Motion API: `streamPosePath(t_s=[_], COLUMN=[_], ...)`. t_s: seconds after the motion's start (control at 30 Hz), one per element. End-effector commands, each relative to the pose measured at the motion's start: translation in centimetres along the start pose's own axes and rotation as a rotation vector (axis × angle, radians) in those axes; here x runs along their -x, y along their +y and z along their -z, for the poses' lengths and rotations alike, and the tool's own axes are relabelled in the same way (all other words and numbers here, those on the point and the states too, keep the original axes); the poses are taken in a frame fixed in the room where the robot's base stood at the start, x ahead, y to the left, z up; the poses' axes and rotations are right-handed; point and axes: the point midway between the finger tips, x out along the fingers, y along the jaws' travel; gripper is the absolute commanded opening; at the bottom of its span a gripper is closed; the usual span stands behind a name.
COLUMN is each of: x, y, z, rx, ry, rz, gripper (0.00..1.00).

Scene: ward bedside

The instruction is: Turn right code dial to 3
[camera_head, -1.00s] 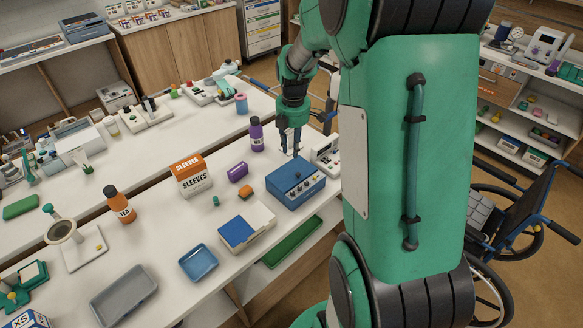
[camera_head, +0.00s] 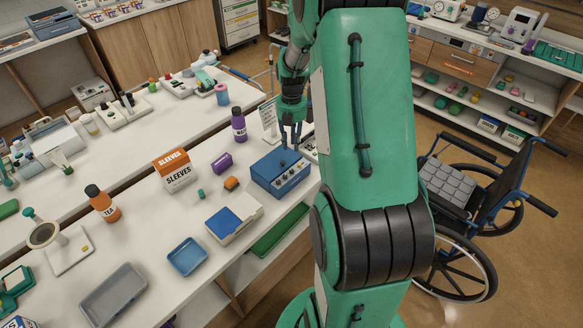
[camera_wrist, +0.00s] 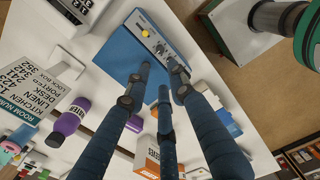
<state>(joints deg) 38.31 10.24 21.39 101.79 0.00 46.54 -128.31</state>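A blue box with a panel of small knobs (camera_head: 280,174) stands near the front edge of the white counter. The knobs are too small to tell which is the right code dial or to read its setting. In the wrist view the blue box (camera_wrist: 118,58) lies beyond the fingers, and its control panel (camera_wrist: 152,34) shows a yellow button and several dark knobs. My gripper (camera_head: 291,140) points down at the box's back right side; its fingers are spread and empty. In the wrist view my gripper (camera_wrist: 160,80) partly covers the box, with one fingertip close to the panel's knobs; contact cannot be told.
A purple bottle (camera_head: 238,125) and a lettered sign (camera_head: 268,118) stand behind the box. A purple item (camera_head: 222,163), an orange block (camera_head: 231,184) and a blue-and-white case (camera_head: 233,220) lie to its left and front. A wheelchair (camera_head: 470,200) stands on the floor at right.

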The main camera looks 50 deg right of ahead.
Motion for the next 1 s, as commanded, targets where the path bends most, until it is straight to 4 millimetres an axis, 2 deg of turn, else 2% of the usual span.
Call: streamPosePath(t_s=[0.27, 0.8, 1.0], x=[-2.8, -11.1, -12.8], y=[-0.1, 0.0, 0.0], z=[0.1, 0.1, 0.0], rx=[0.0, -0.001, 0.0], ry=[0.001, 0.001, 0.0], rz=[0.002, 0.001, 0.001], gripper=[0.24, 0.24, 0.24])
